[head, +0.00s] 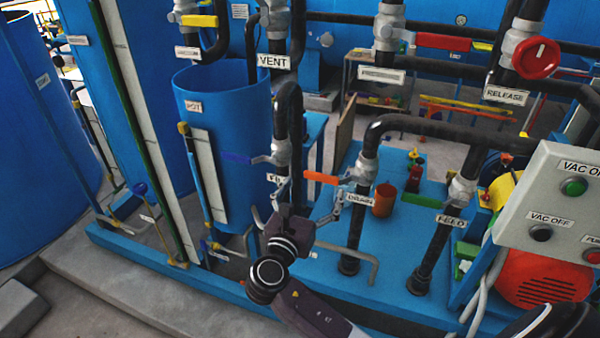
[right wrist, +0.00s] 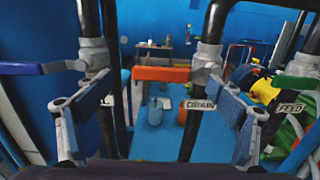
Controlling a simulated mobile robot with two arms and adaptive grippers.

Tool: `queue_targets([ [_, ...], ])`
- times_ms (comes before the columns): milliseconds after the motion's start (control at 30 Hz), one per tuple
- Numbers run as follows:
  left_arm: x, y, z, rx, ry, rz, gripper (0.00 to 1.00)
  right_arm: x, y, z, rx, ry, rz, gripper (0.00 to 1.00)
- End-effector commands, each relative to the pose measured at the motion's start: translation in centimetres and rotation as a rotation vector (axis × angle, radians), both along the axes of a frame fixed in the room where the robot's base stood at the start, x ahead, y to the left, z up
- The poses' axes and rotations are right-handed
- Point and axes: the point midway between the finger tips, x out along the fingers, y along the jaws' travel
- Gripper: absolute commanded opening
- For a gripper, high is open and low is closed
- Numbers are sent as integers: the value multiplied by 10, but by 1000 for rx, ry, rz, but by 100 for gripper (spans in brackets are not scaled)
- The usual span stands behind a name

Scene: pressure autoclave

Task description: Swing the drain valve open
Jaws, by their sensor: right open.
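The drain valve has an orange lever handle (head: 321,178) and a grey body (head: 366,168) on a dark vertical pipe, with a DRAIN label (head: 361,199) just below. In the right wrist view the orange handle (right wrist: 160,74) lies roughly level, pointing left from the grey valve body (right wrist: 207,62). My right gripper (head: 309,191) is open and empty, close in front of the handle. In the right wrist view its fingers (right wrist: 160,92) are spread to either side, with the handle seen between and slightly above the tips. Contact with the handle cannot be told. My left gripper is not in view.
A neighbouring valve with a blue handle (head: 236,158) stands left, beside the blue pot (head: 222,95). The FEED valve (head: 461,190) stands right, near a grey control box (head: 553,205). An orange cup (head: 384,200) stands on the blue base behind. Dark pipes crowd the space.

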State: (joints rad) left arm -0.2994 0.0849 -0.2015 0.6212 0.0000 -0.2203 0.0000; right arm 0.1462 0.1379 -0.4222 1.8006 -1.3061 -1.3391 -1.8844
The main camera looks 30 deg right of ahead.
Motion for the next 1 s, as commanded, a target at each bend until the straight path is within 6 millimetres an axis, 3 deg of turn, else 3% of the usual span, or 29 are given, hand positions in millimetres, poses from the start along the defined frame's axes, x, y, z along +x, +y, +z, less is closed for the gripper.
queue_targets([
  [333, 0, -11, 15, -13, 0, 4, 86, 35, -40, 1, 1, 1, 1, 86],
  [733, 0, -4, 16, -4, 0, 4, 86, 42, -48, -1, 4, 0, 2, 86],
  [1000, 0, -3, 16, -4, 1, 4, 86, 41, -48, -1, 4, 0, 2, 58],
])
